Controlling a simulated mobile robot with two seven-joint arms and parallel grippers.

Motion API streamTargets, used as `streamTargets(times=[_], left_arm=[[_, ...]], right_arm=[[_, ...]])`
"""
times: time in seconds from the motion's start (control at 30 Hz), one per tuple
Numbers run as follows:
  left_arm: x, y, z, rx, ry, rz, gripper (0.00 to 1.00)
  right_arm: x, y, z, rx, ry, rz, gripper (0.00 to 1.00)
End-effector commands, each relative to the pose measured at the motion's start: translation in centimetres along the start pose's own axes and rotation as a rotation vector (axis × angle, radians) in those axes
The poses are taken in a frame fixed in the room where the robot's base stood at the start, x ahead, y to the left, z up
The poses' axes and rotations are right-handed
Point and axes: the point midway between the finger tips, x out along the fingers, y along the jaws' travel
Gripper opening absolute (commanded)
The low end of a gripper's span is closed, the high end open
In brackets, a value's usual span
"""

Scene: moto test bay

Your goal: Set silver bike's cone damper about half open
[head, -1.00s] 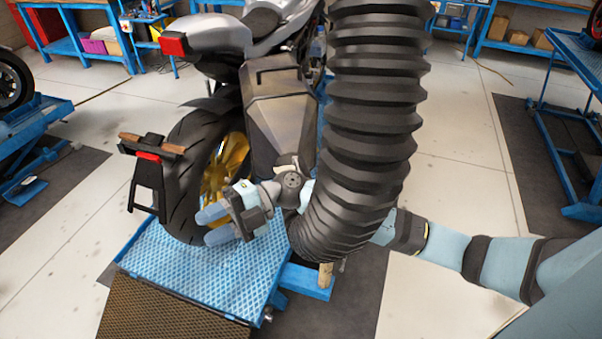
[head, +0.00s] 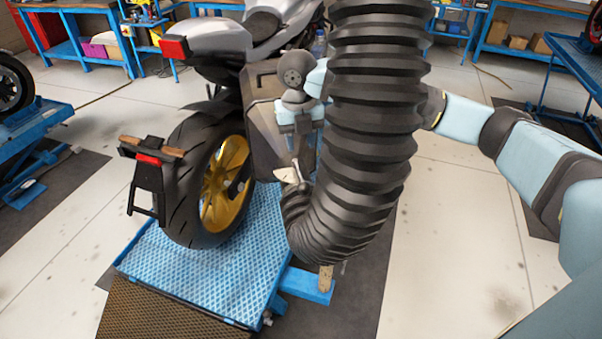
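The silver bike (head: 225,38) stands on a blue lift, its rear wheel with a gold rim towards me. A dark grey cone (head: 262,135) sits right of the wheel, above the lower end of a thick black ribbed hose (head: 375,110). A small pale lever (head: 288,174) shows low on the cone, just left of the hose. Its exact angle is hard to read. My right gripper (head: 303,150) points down in front of the cone, just above the lever. Its fingers are small and partly lost against the cone and hose; contact is unclear. My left gripper is out of view.
The hose blocks the view right of the cone. The blue lift plate (head: 205,270) lies under the wheel, with a brown ramp (head: 160,312) in front. Another blue lift (head: 30,130) stands at left. Open floor lies at lower right.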

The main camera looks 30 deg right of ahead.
Motion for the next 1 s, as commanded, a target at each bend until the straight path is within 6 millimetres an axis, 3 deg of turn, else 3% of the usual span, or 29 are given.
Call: streamTargets(times=[0.3, 0.5, 0.93, 0.97, 1.0], left_arm=[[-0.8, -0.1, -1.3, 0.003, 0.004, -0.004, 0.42], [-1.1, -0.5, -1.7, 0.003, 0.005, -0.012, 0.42], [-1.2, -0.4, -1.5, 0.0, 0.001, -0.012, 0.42], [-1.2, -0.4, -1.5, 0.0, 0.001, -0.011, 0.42], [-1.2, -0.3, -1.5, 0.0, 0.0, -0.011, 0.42]], right_arm=[[6.7, 0.0, -0.1, -0.001, 0.005, 0.0, 0.37], [9.7, 0.1, -0.1, -0.003, 0.003, 0.001, 0.37], [10.9, 0.1, -0.1, -0.003, 0.001, 0.003, 0.37], [10.9, 0.1, -0.1, -0.003, 0.001, 0.003, 0.35], [10.9, 0.1, -0.1, -0.003, 0.001, 0.003, 0.26]])
